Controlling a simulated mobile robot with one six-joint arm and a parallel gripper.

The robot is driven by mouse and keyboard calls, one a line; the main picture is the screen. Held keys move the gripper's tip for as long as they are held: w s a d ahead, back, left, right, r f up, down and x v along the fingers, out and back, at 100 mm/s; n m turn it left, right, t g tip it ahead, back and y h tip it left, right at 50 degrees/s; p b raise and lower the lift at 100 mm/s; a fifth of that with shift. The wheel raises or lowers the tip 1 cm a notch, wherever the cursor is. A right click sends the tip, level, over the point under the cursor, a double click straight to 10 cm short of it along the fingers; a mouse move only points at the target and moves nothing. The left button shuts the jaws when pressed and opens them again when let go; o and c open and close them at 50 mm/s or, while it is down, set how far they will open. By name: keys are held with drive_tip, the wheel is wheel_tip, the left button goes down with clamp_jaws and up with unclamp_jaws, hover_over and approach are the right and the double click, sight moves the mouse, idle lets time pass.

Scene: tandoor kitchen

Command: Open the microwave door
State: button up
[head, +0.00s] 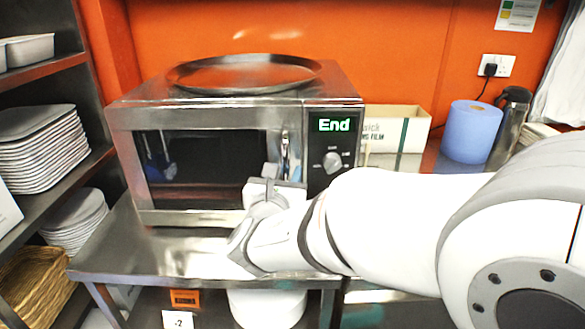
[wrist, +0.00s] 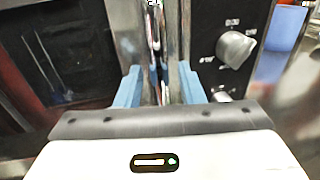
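The microwave (head: 235,103) stands on a steel table, and its display reads "End". Its dark-windowed door (head: 195,165) looks closed. The upright metal door handle (head: 284,145) is at the door's right edge, beside the control panel; its lower part is hidden by my gripper (head: 277,178). In the wrist view my gripper (wrist: 160,82) points at the door, with its two blue fingers apart. The handle (wrist: 154,40) stands between them, with a visible gap to the fingers. The door (wrist: 60,55) is on the left and the knob panel (wrist: 228,25) on the right.
A round metal tray (head: 243,73) lies on the microwave. The steel table (head: 150,257) has bare room in front of it. Shelves with plates (head: 35,150) stand close on the left. A box (head: 398,128), blue roll (head: 471,131) and flask (head: 511,125) stand at right.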

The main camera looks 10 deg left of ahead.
drive_tip(key=shift+w, duration=0.1)
drive_tip(key=shift+c, duration=0.3)
clamp_jaws()
